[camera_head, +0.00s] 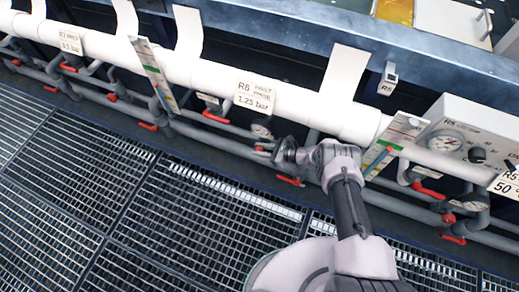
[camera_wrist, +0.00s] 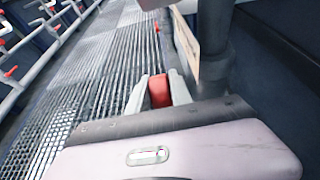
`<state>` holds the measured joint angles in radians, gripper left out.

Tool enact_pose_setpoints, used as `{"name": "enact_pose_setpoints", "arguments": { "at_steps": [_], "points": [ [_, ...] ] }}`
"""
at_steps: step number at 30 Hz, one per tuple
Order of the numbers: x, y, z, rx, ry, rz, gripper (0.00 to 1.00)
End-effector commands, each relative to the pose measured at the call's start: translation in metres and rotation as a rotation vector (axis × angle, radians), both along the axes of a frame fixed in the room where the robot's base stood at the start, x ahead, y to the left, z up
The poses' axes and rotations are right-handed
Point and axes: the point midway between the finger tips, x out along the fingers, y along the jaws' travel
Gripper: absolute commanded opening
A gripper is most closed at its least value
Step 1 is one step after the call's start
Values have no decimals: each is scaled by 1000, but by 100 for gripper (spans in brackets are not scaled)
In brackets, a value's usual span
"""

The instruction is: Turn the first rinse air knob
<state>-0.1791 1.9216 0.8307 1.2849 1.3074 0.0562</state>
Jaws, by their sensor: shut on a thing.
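The sign reading R6 First Rinse 1.25 bar (camera_head: 254,95) is on the white pipe, just above and left of my gripper (camera_head: 280,154). In the wrist view my gripper (camera_wrist: 159,95) has its two pale fingers closed on a red knob (camera_wrist: 159,90). In the head view my gripper hides most of that knob. A round gauge (camera_head: 262,129) sits just above the gripper on the grey pipes. A red handle (camera_head: 290,181) hangs just below my gripper, apart from it.
Other red handles (camera_head: 215,117) line the grey pipes (camera_head: 190,130). A gauge box (camera_head: 462,135) and an R5 sign (camera_head: 507,184) stand at the right. A label board (camera_wrist: 185,45) and dark pipe (camera_wrist: 214,45) are close to the gripper. The grated floor (camera_head: 150,200) is clear.

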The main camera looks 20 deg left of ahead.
Motion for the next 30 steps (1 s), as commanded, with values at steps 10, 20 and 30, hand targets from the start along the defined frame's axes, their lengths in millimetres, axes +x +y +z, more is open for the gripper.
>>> {"name": "enact_pose_setpoints", "arguments": {
  "at_steps": [10,20,30],
  "points": [
    [0,4,1,-266,22,1,0],
    [0,3,0,-269,21,0,35],
    [0,2,-3,-238,21,-1,35]
  ]
}}
